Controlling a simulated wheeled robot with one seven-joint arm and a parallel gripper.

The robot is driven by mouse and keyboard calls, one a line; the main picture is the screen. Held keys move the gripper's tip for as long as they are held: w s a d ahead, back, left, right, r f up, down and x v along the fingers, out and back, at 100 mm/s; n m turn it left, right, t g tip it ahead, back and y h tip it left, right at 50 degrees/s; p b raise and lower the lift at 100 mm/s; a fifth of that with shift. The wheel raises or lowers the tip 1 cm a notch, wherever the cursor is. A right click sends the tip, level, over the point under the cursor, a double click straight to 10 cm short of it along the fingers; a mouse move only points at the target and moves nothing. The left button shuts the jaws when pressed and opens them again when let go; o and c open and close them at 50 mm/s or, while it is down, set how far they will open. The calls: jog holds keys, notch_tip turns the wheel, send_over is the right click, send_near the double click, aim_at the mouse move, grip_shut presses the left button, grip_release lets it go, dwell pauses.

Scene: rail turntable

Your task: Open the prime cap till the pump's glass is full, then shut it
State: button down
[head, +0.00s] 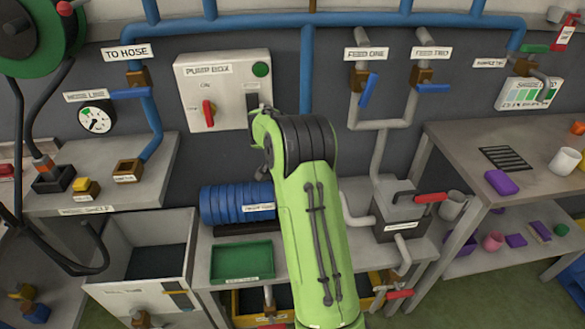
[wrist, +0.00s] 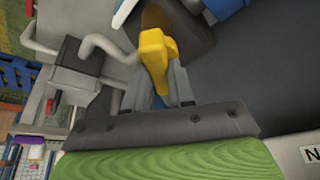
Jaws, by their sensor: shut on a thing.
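In the wrist view my gripper (wrist: 158,84) is shut on a yellow cap (wrist: 153,50), with a grey finger on either side of it. A dark rounded body (wrist: 192,28), which looks like part of the pump, is behind the cap. In the head view my green arm hides the gripper, the cap and the middle of the bench. The pump's ribbed blue motor (head: 236,203) shows left of my arm. I cannot make out the pump's glass or its level in either view.
The pump box (head: 228,72) with a red switch (head: 208,112) is on the wall behind. Right of my arm are a grey box (head: 402,212) with a red handle (head: 431,198) and pipes. A green tray (head: 242,262) lies at the bench front. Blue valve levers are above.

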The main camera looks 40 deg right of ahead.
jog(key=m+g+p, duration=0.2)
jog(key=m+p, duration=0.1)
jog(key=m, duration=0.2)
jog(key=shift+w+a+m, duration=0.1)
jog(key=shift+m, duration=0.2)
jog(key=shift+f+m+g+y+p, duration=0.15)
jog(key=shift+m+g+p, duration=0.35)
jog(key=shift+m+p, duration=0.55)
jog(key=shift+m+g+y+p, duration=0.25)
jog(key=shift+m+g+p, duration=0.25)
jog(key=shift+m+p, duration=0.55)
jog(key=shift+m, duration=0.3)
jog(key=c, duration=1)
grip_release()
jog(key=shift+o, duration=0.2)
jog(key=shift+w, duration=0.1)
